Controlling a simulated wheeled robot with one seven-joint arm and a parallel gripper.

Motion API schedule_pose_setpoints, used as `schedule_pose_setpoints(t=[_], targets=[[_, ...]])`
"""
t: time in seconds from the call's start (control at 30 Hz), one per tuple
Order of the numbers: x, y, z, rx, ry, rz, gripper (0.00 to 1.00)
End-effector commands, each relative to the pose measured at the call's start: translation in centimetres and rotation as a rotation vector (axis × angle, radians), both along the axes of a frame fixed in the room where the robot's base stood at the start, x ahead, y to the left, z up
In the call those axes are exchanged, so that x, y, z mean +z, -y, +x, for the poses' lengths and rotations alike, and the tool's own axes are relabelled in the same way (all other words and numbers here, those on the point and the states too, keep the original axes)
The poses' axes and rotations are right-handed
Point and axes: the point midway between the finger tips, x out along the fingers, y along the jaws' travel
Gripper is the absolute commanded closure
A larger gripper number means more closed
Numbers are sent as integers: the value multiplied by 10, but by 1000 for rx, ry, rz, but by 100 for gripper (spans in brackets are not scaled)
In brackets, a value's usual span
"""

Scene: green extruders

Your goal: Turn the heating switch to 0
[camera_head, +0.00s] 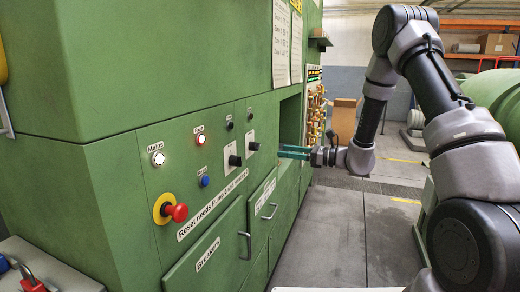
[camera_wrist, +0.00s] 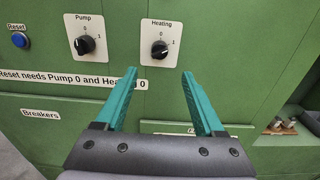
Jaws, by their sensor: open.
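The heating switch (camera_wrist: 159,49) is a black rotary knob on a white plate, with 0 above it and 1 at its upper right. Its grip looks slanted toward the upper right, but its exact setting is too small to tell. In the head view the heating switch (camera_head: 254,146) is the farther of two black knobs on the green panel. My gripper (camera_wrist: 159,73) is open and empty, its two teal fingers pointing at the panel. The fingertips appear just below and either side of the knob, apart from it. In the head view my gripper (camera_head: 281,152) is right of the knob.
The pump switch (camera_wrist: 85,44) is left of the heating switch. A blue reset button (camera_wrist: 20,40) is farther left. A red emergency stop (camera_head: 176,213) sticks out from the panel. Drawer handles (camera_head: 246,246) stand out below. The grey floor (camera_head: 335,235) beside the cabinet is clear.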

Motion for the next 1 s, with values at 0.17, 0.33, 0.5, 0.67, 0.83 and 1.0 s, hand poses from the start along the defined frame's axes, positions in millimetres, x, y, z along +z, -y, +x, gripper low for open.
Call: schedule_pose_setpoints(t=[0.17,0.33,0.5,0.67,0.83,1.0], targets=[[1,-23,6,3,1,2,29],[1,-55,16,5,1,1,29],[0,-82,25,4,2,-1,29],[1,-96,30,3,2,-1,29],[1,-101,32,1,1,0,29],[1,-101,32,1,1,0,29]])
